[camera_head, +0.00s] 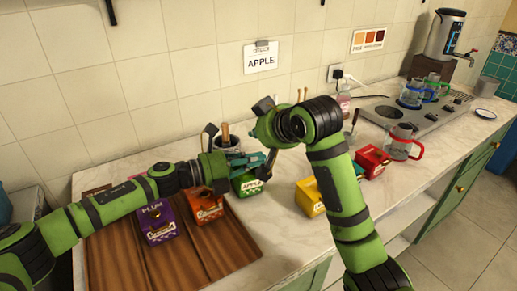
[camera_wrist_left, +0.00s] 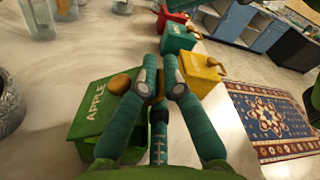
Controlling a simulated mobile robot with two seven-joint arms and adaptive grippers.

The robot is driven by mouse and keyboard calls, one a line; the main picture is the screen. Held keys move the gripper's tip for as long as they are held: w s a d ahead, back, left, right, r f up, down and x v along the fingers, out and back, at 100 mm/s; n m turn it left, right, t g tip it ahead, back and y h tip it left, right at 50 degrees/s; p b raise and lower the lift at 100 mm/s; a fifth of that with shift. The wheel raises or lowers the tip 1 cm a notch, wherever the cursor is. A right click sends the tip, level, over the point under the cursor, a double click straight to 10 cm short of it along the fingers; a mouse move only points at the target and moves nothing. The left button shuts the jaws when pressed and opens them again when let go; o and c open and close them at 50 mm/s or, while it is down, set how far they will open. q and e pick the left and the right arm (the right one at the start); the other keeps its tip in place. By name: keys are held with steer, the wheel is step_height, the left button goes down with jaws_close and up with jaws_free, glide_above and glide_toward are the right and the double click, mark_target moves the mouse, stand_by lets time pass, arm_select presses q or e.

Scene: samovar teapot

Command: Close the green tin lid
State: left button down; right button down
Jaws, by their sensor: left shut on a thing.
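The green tin (camera_head: 249,186) stands on the counter, lettered APPLE. In the left wrist view its green lid (camera_wrist_left: 98,104) shows APPLE lettering and a round wooden knob (camera_wrist_left: 119,84). Whether the lid is fully down is not clear. My left gripper (camera_head: 264,160) is at the tin's top. In the left wrist view its teal fingers (camera_wrist_left: 160,75) are drawn together beside the knob; the contact with the lid is mostly hidden behind them. My right gripper (camera_head: 268,125) is above, close to the left one; its fingers cannot be made out.
A purple tin (camera_head: 158,222) and an orange tin (camera_head: 204,208) stand on the wooden board (camera_head: 190,270). A yellow tin (camera_head: 308,198) and a red tin (camera_head: 371,162) are to the right. A red-handled glass pot (camera_head: 401,142) stands near the hob (camera_head: 436,112).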

steer(key=shift+s+f, duration=0.25)
steer(key=shift+f, duration=0.8)
steer(key=shift+s+f, duration=0.2)
steer(key=shift+f, duration=0.8)
steer(key=shift+d, duration=0.1)
